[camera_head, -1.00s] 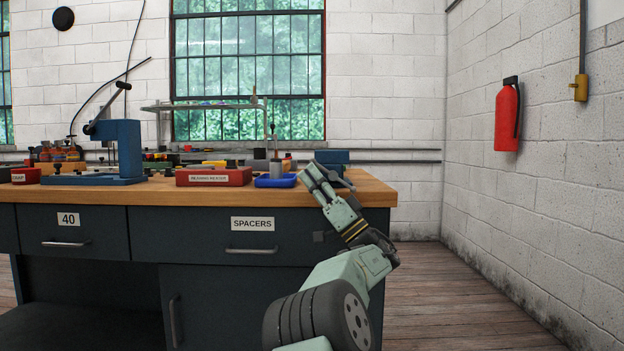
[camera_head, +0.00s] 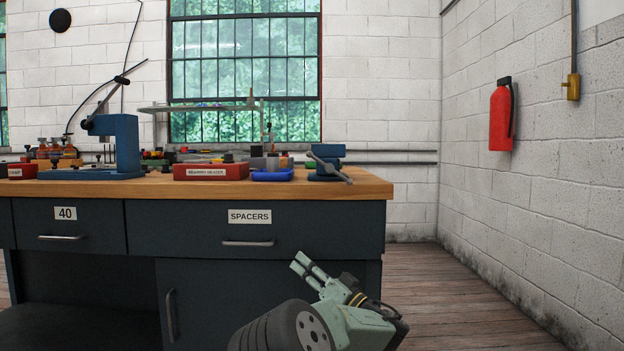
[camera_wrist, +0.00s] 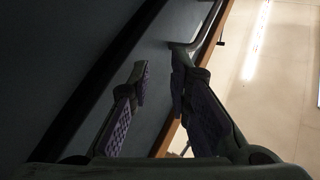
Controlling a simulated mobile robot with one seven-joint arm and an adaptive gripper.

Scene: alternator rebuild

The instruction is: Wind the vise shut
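The blue vise (camera_head: 327,152) stands on the right end of the workbench top. Its grey handle bar (camera_head: 333,170) slants down to the right at its front, over the bench edge. I cannot tell how far the jaws are apart. My gripper (camera_head: 301,264) is well below the vise, in front of the cabinet and clear of it. In the wrist view my gripper (camera_wrist: 160,86) shows two purple-padded fingers apart with nothing between them. The vise cannot be made out in the wrist view.
The wooden bench top (camera_head: 290,188) sits over dark drawers, one labelled SPACERS (camera_head: 250,216). A blue tray (camera_head: 272,175), a red bin (camera_head: 210,172) and a blue press (camera_head: 126,146) stand left of the vise. The floor to the right is free.

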